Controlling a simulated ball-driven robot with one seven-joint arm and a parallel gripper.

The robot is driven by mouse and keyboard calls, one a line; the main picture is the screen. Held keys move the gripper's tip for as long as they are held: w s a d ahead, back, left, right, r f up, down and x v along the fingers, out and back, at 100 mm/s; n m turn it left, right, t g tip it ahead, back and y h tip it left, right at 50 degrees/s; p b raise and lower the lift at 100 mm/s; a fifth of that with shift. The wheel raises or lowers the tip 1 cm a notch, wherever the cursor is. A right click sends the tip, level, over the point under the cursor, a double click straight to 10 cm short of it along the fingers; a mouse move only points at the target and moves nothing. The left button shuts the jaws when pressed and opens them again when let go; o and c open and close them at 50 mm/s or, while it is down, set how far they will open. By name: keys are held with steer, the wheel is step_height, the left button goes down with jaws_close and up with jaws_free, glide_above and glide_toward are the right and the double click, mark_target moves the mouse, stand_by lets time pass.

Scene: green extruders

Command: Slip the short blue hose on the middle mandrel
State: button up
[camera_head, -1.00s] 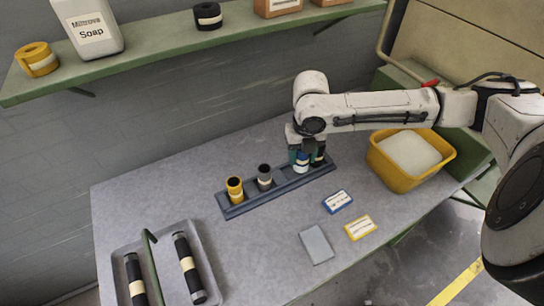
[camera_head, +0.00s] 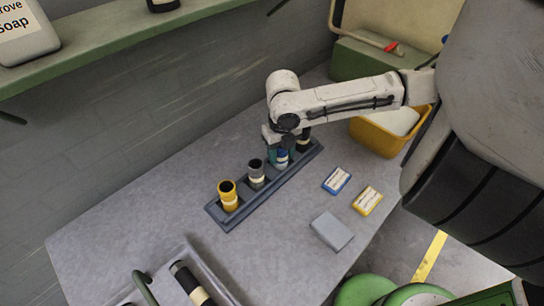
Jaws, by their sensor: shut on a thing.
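The short blue hose (camera_head: 283,161) stands upright in the dark rack (camera_head: 216,213), to the right of a grey hose (camera_head: 256,172) and a yellow hose (camera_head: 228,195). My gripper (camera_head: 281,153) is shut on the blue hose from above and partly hides it. I cannot tell whether the hose is lifted at all from the rack. At the lower left, a grey tray (camera_head: 216,279) is cut off by the frame. A black mandrel (camera_head: 188,279) with a cream band lies in it. I cannot tell which mandrel is the middle one.
A black hose (camera_head: 304,144) stands behind my gripper. Blue (camera_head: 337,180) and yellow (camera_head: 367,200) boxes and a grey flat block (camera_head: 332,231) lie right of the rack. A yellow bin (camera_head: 378,138) is at the back. A green stool (camera_head: 365,291) stands below. Table between rack and tray is clear.

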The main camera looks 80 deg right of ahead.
steer(key=o, duration=1.2)
steer(key=shift+f, duration=0.15)
step_height(320, 180, up, 12)
steer(key=shift+r, duration=0.2)
stand_by(0.4)
